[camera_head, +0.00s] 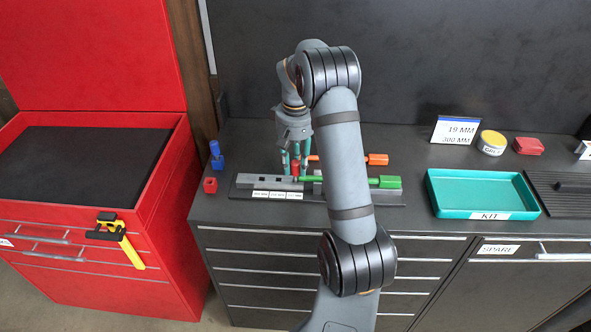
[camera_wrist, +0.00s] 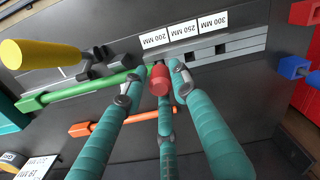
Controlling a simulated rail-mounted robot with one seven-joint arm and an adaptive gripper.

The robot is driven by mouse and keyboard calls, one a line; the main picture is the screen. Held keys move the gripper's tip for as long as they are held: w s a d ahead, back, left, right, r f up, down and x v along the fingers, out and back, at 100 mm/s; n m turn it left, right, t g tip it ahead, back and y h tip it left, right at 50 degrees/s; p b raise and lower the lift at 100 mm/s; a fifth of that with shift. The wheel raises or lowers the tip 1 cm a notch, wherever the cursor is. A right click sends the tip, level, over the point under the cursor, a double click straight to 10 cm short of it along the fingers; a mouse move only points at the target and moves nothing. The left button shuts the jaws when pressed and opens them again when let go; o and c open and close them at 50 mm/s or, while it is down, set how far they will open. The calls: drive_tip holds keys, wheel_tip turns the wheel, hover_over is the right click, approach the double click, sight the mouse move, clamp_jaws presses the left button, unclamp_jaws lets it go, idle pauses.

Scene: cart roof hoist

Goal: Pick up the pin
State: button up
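A red pin (camera_wrist: 160,80) shows as a short rounded cylinder between my fingertips in the wrist view. In the head view the red pin (camera_head: 295,168) stands at the grey slotted bar (camera_head: 262,181), partly hidden by my fingers. My gripper (camera_wrist: 155,77) has several teal fingers reaching down around the pin; it also shows in the head view (camera_head: 296,163). A gap shows between the left finger and the pin, while the right finger is very close to it. I cannot tell whether any finger touches it. The pin's lower end is hidden.
A green-handled tool (camera_head: 384,181) and an orange-handled tool (camera_head: 376,159) lie close by on the right. A blue piece (camera_head: 216,153) and a red block (camera_head: 210,185) stand left. A teal KIT tray (camera_head: 434,196) is farther right. A yellow handle (camera_wrist: 42,54) rises nearby in the wrist view.

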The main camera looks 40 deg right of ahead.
drive_tip(key=c, duration=0.6)
clamp_jaws()
drive_tip(key=shift+r+p, duration=0.45)
drive_tip(key=shift+r, duration=0.05)
drive_tip(key=r+p, duration=0.2)
drive_tip(key=d+r+p, duration=0.1)
drive_tip(key=r+p, duration=0.1)
drive_tip(key=shift+r, duration=0.25)
drive_tip(key=s+d+r+p, duration=0.1)
drive_tip(key=d+r+p, duration=0.4)
drive_tip(key=d+p, duration=0.4)
drive_tip(key=shift+s+d+r, duration=0.25)
drive_tip(key=shift+s+d, duration=0.15)
drive_tip(key=shift+d, duration=0.35)
drive_tip(key=shift+a, duration=0.1)
